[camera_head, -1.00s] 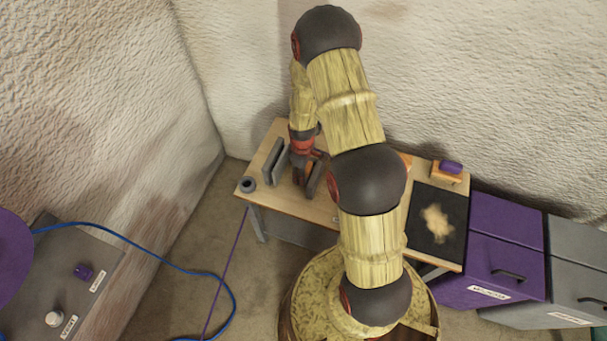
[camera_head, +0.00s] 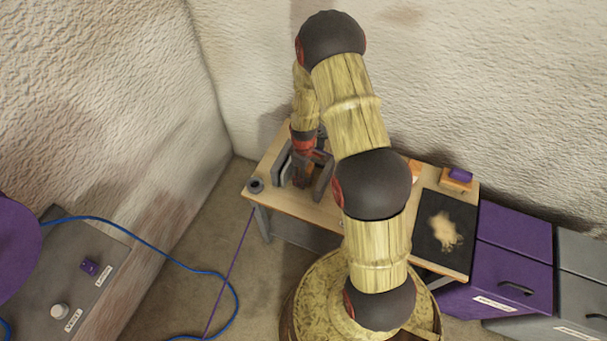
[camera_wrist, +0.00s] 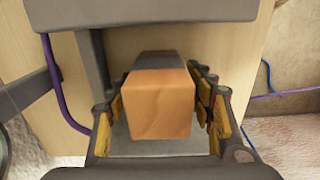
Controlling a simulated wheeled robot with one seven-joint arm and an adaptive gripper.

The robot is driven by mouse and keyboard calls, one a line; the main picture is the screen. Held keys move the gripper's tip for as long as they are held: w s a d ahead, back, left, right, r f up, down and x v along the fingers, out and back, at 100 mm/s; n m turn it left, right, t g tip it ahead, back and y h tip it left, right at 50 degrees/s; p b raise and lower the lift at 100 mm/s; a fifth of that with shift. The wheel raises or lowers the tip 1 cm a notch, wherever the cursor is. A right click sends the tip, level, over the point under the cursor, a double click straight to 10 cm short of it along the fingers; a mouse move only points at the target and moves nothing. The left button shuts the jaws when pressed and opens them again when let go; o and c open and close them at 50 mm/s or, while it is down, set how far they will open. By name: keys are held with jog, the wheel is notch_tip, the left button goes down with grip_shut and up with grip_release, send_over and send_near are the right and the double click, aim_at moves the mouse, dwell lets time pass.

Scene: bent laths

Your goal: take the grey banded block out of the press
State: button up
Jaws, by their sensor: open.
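The banded block (camera_wrist: 160,103) shows in the wrist view with an orange wood-grained near end and a grey part behind it. It sits between the two yellow-and-dark fingers of my gripper (camera_wrist: 164,112). The gripper is open, and a small gap shows on each side of the block. In the head view the block is mostly hidden by my gripper.
A small dark ring-shaped thing (camera_head: 256,185) is at the table's left corner. A black mat (camera_head: 437,247) with a pale patch lies on the right, below a purple block on a small wooden stand (camera_head: 456,180). Purple drawers (camera_head: 515,250) stand further right. Walls close off the back and left.

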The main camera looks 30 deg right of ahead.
jog(key=shift+o, duration=0.4)
notch_tip(320, 180, up, 12)
dwell(0.5)
dwell(0.3)
jog(key=shift+s+a+m, duration=0.1)
jog(key=shift+s+m, duration=0.3)
jog(key=shift+m, duration=0.3)
jog(key=s+a+r+m+t, duration=0.2)
jog(key=s+a+r, duration=0.2)
jog(key=s+r, duration=0.3)
jog(key=s+a+r+m+t, duration=0.1)
jog(key=s+r, duration=0.6)
jog(key=r, duration=0.9)
jog(key=s+a+r+m+t, duration=0.2)
jog(key=s+a+r, duration=0.4)
jog(key=r, duration=0.6)
jog(key=shift+s+a+m+t, duration=0.35)
jog(key=shift+s+m, duration=0.25)
jog(key=shift+s, duration=0.15)
